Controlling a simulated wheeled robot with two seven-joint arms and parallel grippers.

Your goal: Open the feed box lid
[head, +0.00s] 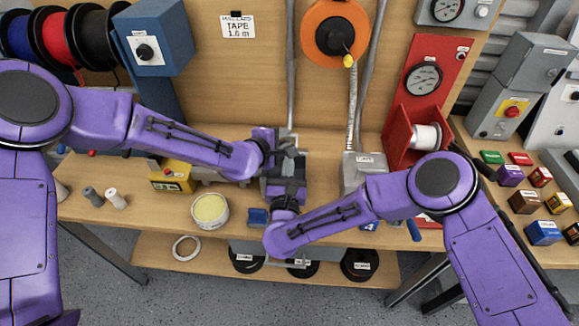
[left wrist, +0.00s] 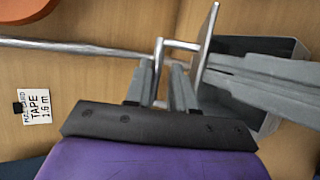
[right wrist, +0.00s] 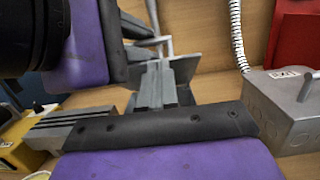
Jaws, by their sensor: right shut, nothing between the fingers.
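The feed box (left wrist: 240,105) is a dark grey box, with its inside partly showing in the left wrist view. Its lid (left wrist: 207,38) is a thin plate seen nearly edge-on there, standing out at an angle from the box. A bent metal handle (left wrist: 180,44) sticks out from the lid. My left gripper (left wrist: 163,72) has its fingers on both sides of the handle; I cannot tell whether they clamp it. My right gripper (right wrist: 157,70) is shut and empty, close to the lid (right wrist: 185,70) at the box opening. In the head view the grippers mostly hide the box.
A grey box with a lever (right wrist: 290,105) stands to the right. A red panel with a gauge (head: 423,78) is beyond it. A yellow device (head: 172,180) and a round tin (head: 210,209) stand on the bench to the left. Both my forearms cross the bench.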

